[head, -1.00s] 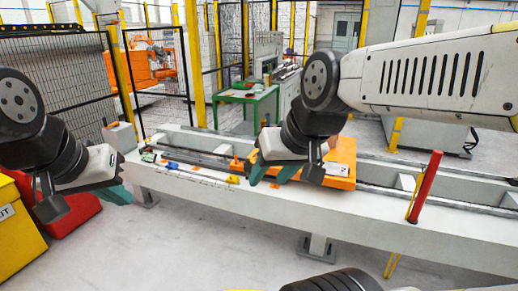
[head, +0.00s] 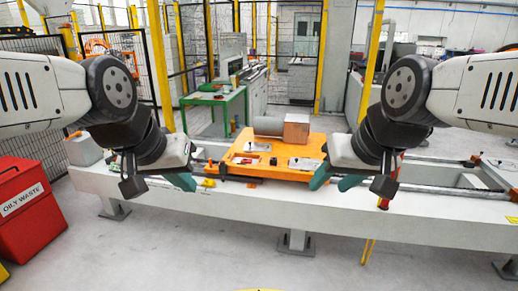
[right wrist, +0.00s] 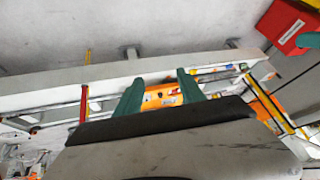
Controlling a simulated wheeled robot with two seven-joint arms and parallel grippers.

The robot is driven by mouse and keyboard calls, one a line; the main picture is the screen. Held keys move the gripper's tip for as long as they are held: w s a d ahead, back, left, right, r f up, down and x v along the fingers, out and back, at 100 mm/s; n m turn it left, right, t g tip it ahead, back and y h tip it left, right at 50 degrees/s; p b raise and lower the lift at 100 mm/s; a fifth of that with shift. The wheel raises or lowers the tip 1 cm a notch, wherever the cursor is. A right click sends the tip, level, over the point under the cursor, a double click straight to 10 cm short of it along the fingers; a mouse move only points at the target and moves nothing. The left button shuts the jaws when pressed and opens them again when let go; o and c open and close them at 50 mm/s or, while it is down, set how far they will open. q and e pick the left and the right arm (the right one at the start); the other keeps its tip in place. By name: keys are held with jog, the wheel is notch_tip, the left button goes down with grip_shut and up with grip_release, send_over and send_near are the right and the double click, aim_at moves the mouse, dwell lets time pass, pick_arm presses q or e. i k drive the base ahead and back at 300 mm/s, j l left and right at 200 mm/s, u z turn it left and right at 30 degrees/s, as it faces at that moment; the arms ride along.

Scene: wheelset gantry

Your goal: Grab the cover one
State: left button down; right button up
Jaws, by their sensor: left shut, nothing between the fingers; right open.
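An orange platform (head: 280,172) sits on the long pale gantry beam (head: 240,205). On it lie flat metallic pieces, one at the back left (head: 257,146) and one at the right (head: 304,164). A small dark part (head: 222,169) is at its left edge. I cannot tell which piece is the cover. My left gripper (head: 181,180) is shut and empty, left of the platform. My right gripper (head: 334,181) is open and empty, by the platform's right front corner. In the right wrist view, its two teal fingers (right wrist: 159,85) stand apart, with orange visible between them.
A grey cylinder (head: 268,126) and a brown box (head: 297,128) are at the platform's back. A red OILY WASTE bin (head: 28,205) stands at the left. A green table (head: 217,98) is behind. A red post (right wrist: 84,104) stands at the beam. The front floor is clear.

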aim_at(258, 147)
jog(key=i+j, duration=0.2)
jog(key=i, duration=0.25)
jog(key=i+j, duration=0.15)
jog(key=i, duration=0.35)
jog(key=i+j, duration=0.2)
jog(key=i, duration=0.25)
jog(key=i+j, duration=0.15)
jog(key=i, duration=0.35)
jog(key=i+j, duration=0.2)
jog(key=i, duration=0.25)
jog(key=i+j, duration=0.15)
jog(key=i, duration=0.3)
